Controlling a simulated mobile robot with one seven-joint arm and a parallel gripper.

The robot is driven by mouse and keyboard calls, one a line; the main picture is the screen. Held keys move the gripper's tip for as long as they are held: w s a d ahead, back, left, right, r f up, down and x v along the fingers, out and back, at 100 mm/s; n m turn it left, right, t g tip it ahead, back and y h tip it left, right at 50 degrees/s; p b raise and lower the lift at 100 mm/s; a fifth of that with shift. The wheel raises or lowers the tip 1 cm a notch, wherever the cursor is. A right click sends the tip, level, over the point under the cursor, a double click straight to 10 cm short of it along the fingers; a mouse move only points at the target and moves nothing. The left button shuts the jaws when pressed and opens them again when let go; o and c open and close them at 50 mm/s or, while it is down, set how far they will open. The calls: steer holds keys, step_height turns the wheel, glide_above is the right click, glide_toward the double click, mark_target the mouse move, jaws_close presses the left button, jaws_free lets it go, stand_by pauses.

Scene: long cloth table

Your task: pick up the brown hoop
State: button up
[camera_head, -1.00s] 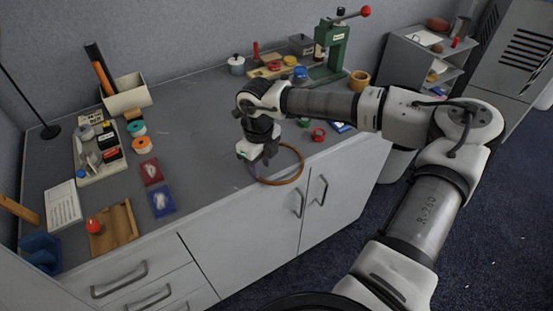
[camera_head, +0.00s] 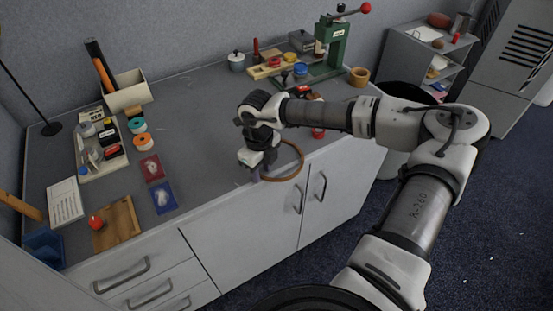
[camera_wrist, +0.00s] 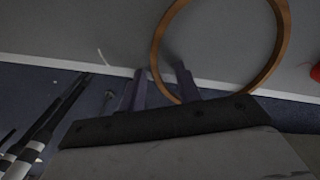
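The brown hoop (camera_head: 302,158) lies at the front edge of the grey worktop, partly hidden by my gripper in the head view. In the wrist view the hoop (camera_wrist: 285,40) is a thin brown ring, with its right side in full sight. My gripper (camera_head: 256,175) is at the hoop's left side, low near the worktop edge. In the wrist view my gripper (camera_wrist: 160,78) has its two purple-grey fingers apart. The left part of the rim runs down toward the gap between them. I cannot tell whether a finger touches it.
A red round item (camera_head: 318,133) is right of the hoop, partly behind my arm. A green press (camera_head: 330,50) stands at the back. Red and blue packets (camera_head: 163,196) and a wooden tray (camera_head: 117,222) are to the left. The worktop's middle is mostly clear.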

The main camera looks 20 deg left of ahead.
jaws_close()
steer(key=shift+r+p, duration=0.2)
steer(key=shift+p, duration=0.15)
step_height(320, 180, up, 20)
steer(key=b, duration=0.4)
